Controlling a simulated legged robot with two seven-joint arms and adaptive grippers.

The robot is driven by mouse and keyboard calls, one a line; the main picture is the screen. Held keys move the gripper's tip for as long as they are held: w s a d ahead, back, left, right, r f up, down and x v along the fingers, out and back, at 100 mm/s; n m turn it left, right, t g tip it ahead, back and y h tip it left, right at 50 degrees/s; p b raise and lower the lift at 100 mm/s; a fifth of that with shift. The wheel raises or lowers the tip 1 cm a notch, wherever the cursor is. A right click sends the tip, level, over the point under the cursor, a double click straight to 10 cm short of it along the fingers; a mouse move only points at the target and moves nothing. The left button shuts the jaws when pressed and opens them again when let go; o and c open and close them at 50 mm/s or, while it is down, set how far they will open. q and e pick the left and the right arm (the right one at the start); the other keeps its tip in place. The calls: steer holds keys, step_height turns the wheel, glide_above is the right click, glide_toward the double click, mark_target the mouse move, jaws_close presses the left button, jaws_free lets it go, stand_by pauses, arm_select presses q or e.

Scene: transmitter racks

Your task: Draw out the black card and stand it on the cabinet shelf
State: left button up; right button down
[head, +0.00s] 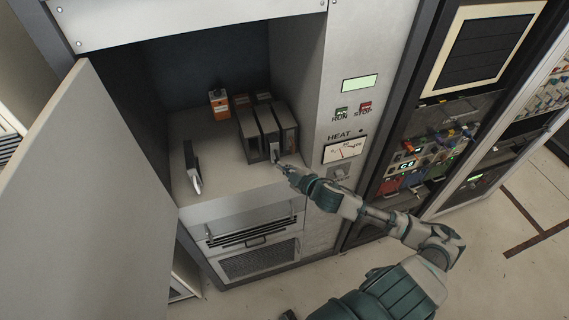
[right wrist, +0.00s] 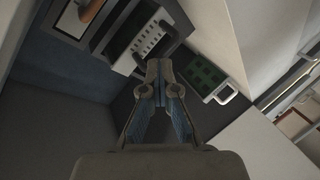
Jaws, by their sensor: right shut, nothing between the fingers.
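A thin black card (head: 192,160) with a pale front edge stands upright on the left part of the cabinet shelf (head: 225,174), apart from the other units. My right gripper (head: 281,167) is at the front of the group of dark modules (head: 268,127) on the shelf's right side. Its fingers (right wrist: 158,68) are shut with nothing between them. In the right wrist view, the fingertips are near a module with a dark handle and a pale slotted face (right wrist: 146,40). I cannot tell whether they touch it. My left gripper is not in view.
An orange and white box (head: 219,105) stands at the back of the shelf. A green-faced unit with a pale handle (right wrist: 204,74) is beside my right fingers. The open cabinet door (head: 88,190) bounds the left. The shelf middle is clear.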

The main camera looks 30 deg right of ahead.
steer(key=shift+w+a, duration=0.1)
steer(key=shift+s+a+r+p, duration=0.15)
steer(key=shift+s+p, duration=0.15)
steer(key=shift+s, duration=0.35)
steer(key=shift+s+a+r+p, duration=0.1)
steer(key=shift+s+p, duration=0.15)
steer(key=shift+s, duration=0.35)
steer(key=shift+s, duration=0.1)
steer(key=c, duration=1.4)
jaws_free()
steer(key=v, duration=0.7)
steer(key=shift+s, duration=0.2)
steer(key=shift+d+f, duration=0.1)
steer(key=shift+d, duration=0.05)
